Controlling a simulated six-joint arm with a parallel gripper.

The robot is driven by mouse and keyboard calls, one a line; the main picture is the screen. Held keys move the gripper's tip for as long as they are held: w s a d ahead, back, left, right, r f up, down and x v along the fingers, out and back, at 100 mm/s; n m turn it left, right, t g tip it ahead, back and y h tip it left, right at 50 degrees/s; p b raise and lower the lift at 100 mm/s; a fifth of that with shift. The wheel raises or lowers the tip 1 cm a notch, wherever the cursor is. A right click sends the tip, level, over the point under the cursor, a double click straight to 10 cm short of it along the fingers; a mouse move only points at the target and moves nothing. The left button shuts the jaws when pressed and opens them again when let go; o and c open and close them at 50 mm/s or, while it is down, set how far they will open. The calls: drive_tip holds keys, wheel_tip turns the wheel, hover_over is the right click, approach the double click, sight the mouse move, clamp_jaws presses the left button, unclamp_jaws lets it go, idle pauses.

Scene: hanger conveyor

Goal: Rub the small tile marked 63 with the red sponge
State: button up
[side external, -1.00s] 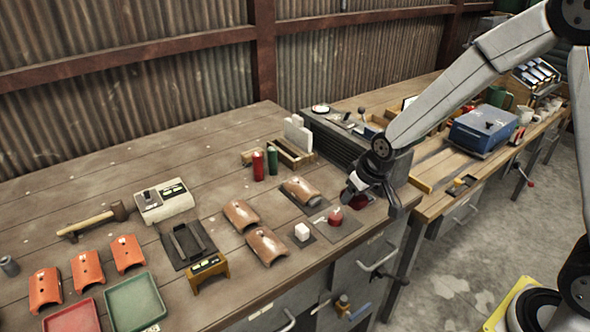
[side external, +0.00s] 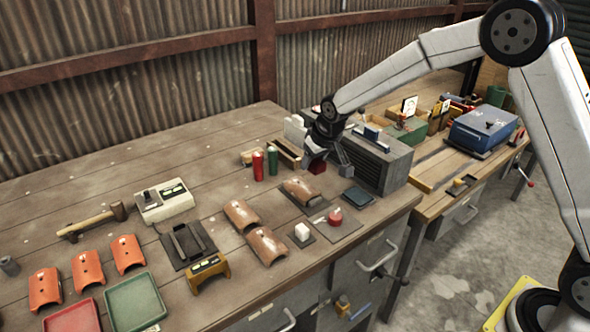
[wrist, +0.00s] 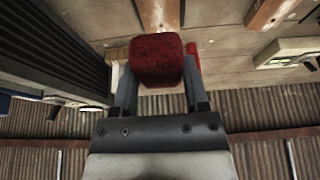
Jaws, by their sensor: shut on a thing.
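My gripper (side external: 327,155) is shut on the red sponge (side external: 317,166) and holds it up near the dark ribbed box. In the wrist view the sponge (wrist: 157,60) sits between the two fingers. A brown curved tile (side external: 300,191) lies on a dark mat on the bench, and another brown tile (side external: 241,214) and a third (side external: 266,245) lie to its left and front. Several orange tiles (side external: 87,268) lie at the left. No number is readable on any tile, so I cannot tell which is marked 63.
A dark tray (side external: 358,197) lies empty at the bench's right. The ribbed box (side external: 378,160) stands behind it.

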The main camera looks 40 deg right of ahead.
sight(308, 190)
drive_tip(key=shift+f, duration=3.4)
drive_tip(key=shift+x, duration=0.85)
drive_tip(key=shift+w+r, duration=0.1)
drive_tip(key=shift+w, duration=2.95)
drive_tip(key=shift+s, duration=3.4)
drive_tip(key=shift+r, duration=4.1)
